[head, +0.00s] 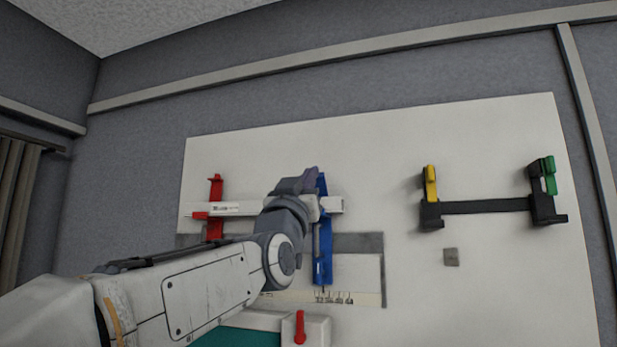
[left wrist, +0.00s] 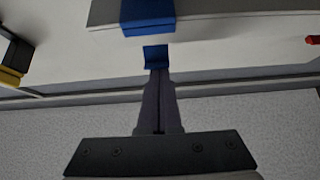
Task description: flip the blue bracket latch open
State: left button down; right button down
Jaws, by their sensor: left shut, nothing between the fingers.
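The blue bracket (head: 322,245) is mounted upright on the white wall board, partly hidden behind my left wrist. Its upper end shows just right of my left gripper (head: 308,180), which is at the bracket's top. In the left wrist view, the blue bracket (left wrist: 148,14) is at the top, with a small blue tab (left wrist: 155,57), which appears to be its latch, at the tips of my left gripper (left wrist: 157,76). The fingers are shut together with nothing between them. I cannot tell whether the tips touch the tab. My right gripper is out of view.
A red bracket (head: 215,225) is at the left of the board (head: 400,140), and a white bar (head: 240,208) spans red and blue. Yellow (head: 431,184) and green (head: 550,176) latches stand on black brackets at right. A red lever (head: 300,327) is below.

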pick_arm(q)
jog(key=shift+r, duration=0.2)
jog(key=x, duration=0.4)
jog(key=shift+s+a+r+p, duration=0.2)
jog(key=shift+s+r+p, duration=0.1)
jog(key=shift+p, duration=0.05)
jog(key=shift+w+d+r, duration=0.3)
jog(key=shift+w+d, duration=0.05)
jog(key=shift+w, duration=0.2)
jog(key=shift+a, duration=0.1)
dwell(1.3)
